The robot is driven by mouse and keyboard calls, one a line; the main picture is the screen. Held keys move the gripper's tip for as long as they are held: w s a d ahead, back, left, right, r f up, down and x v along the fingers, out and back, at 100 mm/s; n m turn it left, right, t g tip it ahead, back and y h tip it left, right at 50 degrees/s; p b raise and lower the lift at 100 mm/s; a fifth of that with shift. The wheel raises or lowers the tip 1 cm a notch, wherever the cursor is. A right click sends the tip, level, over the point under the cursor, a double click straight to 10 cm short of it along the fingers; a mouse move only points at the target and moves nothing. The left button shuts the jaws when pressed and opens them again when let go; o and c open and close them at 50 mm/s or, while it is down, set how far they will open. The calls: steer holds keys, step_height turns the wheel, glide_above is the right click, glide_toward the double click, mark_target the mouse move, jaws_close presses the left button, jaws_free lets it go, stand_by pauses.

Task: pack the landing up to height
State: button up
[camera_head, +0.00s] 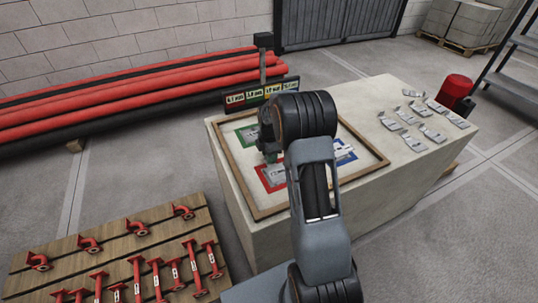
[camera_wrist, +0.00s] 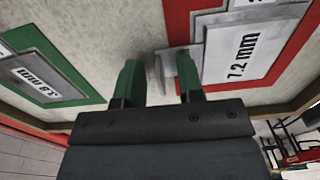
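The landing is a pale block (camera_head: 400,100) with a wood-framed tray area on top. It has green (camera_head: 246,134), red (camera_head: 270,176) and blue (camera_head: 345,153) outlined squares with grey plates. In the head view my gripper (camera_head: 268,150) is low over the tray, partly hidden by my arm.
Several loose grey shims (camera_head: 410,125) lie on the block's right side. A red cylinder (camera_head: 455,90) is beyond it. Red pipes (camera_head: 130,95) lie left, and a pallet of red fittings (camera_head: 130,255) lies front left.

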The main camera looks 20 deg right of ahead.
step_height(320, 180, up, 14)
steer(key=p, duration=0.1)
stand_by(0.6)
steer(key=shift+f, duration=0.1)
steer(key=s+a+r+m+t+p, duration=0.1)
steer(key=s+a+r+m+p, duration=0.2)
steer(key=s+m, duration=0.3)
steer(key=s+a+r+m+t+p, duration=0.1)
steer(key=s+a+r+m+p, duration=0.2)
steer(key=s+r+m, duration=0.3)
steer(key=s+a+r+m+t+p, duration=0.1)
steer(key=s+a+r+m+p, duration=0.2)
steer(key=s, duration=0.8)
steer(key=a+r+m, duration=0.1)
steer(key=a+m, duration=0.1)
steer(key=shift+s+a+r+m+t+p, duration=0.3)
steer(key=shift+s+r+m+p, duration=0.05)
steer(key=shift+r+m+p, duration=0.05)
